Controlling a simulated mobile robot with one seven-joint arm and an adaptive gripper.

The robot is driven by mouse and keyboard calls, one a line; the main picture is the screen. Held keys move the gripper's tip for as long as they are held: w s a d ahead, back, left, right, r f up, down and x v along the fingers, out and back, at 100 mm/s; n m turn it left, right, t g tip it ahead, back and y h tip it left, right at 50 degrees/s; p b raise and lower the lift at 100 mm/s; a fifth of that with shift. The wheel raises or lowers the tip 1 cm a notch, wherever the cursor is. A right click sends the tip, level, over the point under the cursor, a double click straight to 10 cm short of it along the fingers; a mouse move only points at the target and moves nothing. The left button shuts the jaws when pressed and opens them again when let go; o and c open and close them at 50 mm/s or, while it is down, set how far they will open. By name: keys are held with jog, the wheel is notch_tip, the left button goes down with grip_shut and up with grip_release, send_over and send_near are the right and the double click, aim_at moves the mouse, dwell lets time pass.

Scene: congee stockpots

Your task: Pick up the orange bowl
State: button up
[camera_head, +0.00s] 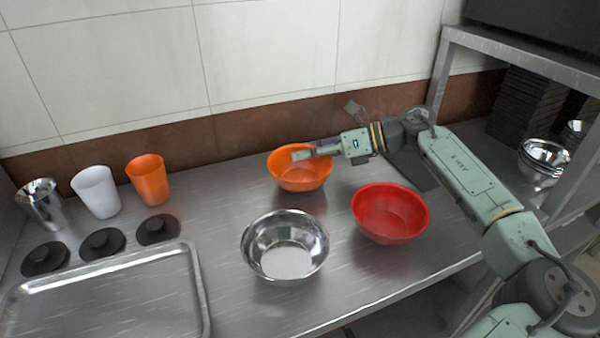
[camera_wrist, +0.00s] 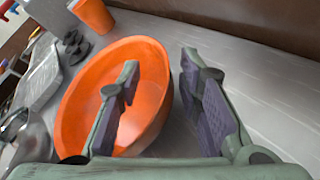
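The orange bowl (camera_head: 299,178) stands upright on the steel counter near the back wall. It also shows large in the wrist view (camera_wrist: 90,95). My gripper (camera_head: 305,152) reaches it from the right, at its rim. In the wrist view my gripper (camera_wrist: 160,68) is open. One finger is over the inside of the bowl and the other is outside it, with the right part of the rim between them. I cannot tell whether either finger touches the bowl.
A red bowl (camera_head: 390,213) and a steel bowl (camera_head: 285,246) stand in front of the orange one. An orange cup (camera_head: 148,180), a white cup (camera_head: 97,192) and a steel cup (camera_head: 42,204) stand left, behind black lids and a metal tray (camera_head: 199,290). A shelf (camera_head: 520,52) is right.

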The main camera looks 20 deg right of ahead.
jog(key=shift+c, duration=0.3)
grip_shut()
dwell(0.3)
